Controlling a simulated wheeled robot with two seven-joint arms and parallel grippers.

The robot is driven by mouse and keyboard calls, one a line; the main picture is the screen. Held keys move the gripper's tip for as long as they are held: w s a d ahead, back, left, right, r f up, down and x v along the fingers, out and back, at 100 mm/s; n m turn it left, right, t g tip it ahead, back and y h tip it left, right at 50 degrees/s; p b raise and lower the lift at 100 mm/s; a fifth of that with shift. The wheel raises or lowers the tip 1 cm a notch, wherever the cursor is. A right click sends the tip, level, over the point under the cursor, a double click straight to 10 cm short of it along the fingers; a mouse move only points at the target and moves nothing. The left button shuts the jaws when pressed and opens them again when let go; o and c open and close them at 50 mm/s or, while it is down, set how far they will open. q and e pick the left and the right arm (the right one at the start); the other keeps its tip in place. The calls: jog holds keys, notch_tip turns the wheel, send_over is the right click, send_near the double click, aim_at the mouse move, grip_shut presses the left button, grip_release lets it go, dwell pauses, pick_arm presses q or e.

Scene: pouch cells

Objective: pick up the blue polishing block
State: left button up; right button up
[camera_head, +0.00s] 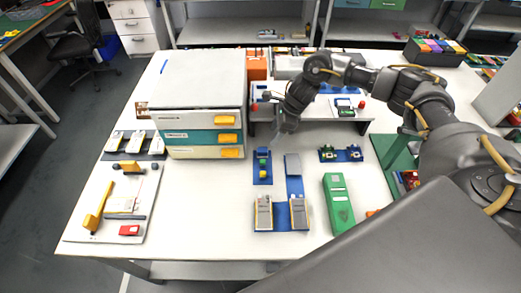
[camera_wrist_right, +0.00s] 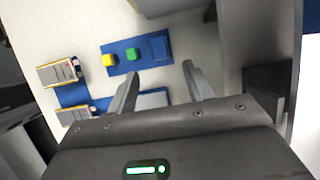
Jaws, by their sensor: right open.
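The blue polishing block (camera_head: 262,153) sits at the far end of a small blue mat (camera_head: 256,181), in a row with a green block (camera_head: 263,164) and a yellow block (camera_head: 263,174). In the right wrist view the blue block (camera_wrist_right: 160,47) lies just beyond the fingertips, with the green block (camera_wrist_right: 131,54) and yellow block (camera_wrist_right: 108,60) to its left. My right gripper (camera_head: 279,138) is open and empty, above the table near the blue block; its two fingers (camera_wrist_right: 160,70) are apart in the wrist view. My left gripper is not in view.
A drawer unit (camera_head: 200,110) stands left of the mat. A raised shelf (camera_head: 310,112) stands behind my gripper. Two pouch cells (camera_head: 263,213) lie on a blue strip in front, and a green box (camera_head: 338,200) lies to the right.

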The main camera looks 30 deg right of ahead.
aim_at(263, 149)
jog(key=x, duration=0.2)
jog(key=p+x, duration=0.1)
jog(key=shift+w+d+f, duration=0.1)
jog(key=shift+f, duration=0.35)
jog(key=shift+w+f, duration=0.1)
jog(key=shift+f, duration=0.15)
jog(key=shift+a, duration=0.25)
jog(key=p+x, duration=0.2)
jog(key=x, duration=0.2)
jog(key=shift+a+f+p, duration=0.2)
jog(key=shift+a+p, duration=0.05)
jog(key=shift+p, duration=0.1)
jog(key=shift+a+f, duration=0.1)
jog(key=shift+f, duration=0.25)
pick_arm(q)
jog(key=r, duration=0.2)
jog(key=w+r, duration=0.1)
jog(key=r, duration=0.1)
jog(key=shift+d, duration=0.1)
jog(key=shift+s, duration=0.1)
